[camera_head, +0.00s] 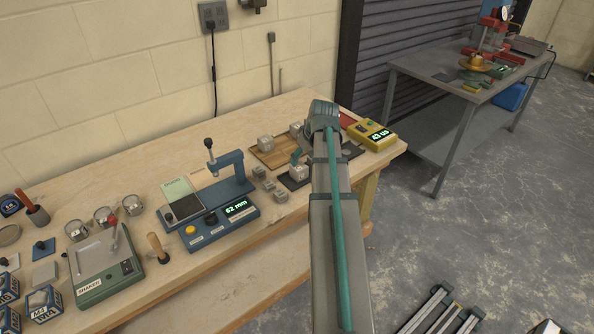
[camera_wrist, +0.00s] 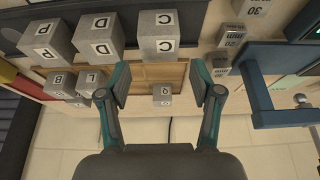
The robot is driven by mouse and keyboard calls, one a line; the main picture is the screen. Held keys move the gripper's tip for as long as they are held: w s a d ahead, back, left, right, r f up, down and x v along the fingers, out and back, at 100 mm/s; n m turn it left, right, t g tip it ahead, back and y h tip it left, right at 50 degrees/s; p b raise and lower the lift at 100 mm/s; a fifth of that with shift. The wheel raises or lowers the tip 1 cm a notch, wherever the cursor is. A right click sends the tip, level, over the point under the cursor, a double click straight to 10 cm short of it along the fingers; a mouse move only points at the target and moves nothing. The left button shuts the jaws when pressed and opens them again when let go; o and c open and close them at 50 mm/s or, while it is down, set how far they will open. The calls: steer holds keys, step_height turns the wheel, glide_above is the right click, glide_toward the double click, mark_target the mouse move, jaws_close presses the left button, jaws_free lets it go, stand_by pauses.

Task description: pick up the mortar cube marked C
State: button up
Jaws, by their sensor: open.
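The mortar cube marked C (camera_wrist: 160,42) is grey with a white label, which reads upside down in the wrist view. It stands at the right end of a row with cubes D (camera_wrist: 101,38) and P (camera_wrist: 47,43). In the head view I take the cube on the dark mat (camera_head: 298,173) to be C; its letter is unreadable there. My gripper (camera_wrist: 161,82) is open and empty. In the wrist view, C appears just beyond the fingertips, roughly centred on the gap. In the head view one teal finger shows close above that cube; my arm hides the rest.
A smaller-looking cube O (camera_wrist: 162,95) stands on the wooden board (camera_head: 268,157), with cubes L (camera_wrist: 90,82) and B (camera_wrist: 60,84) nearby. Several small marked blocks (camera_head: 270,186) and a blue gauge (camera_head: 235,208) stand left of C. A yellow display box (camera_head: 371,135) is at right.

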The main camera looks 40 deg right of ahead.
mark_target(299, 166)
steer(key=shift+p+x, duration=1.05)
steer(key=shift+x, duration=2.4)
steer(key=shift+s, duration=0.15)
jaws_close()
steer(key=shift+d+r, duration=0.1)
steer(key=shift+r, duration=0.05)
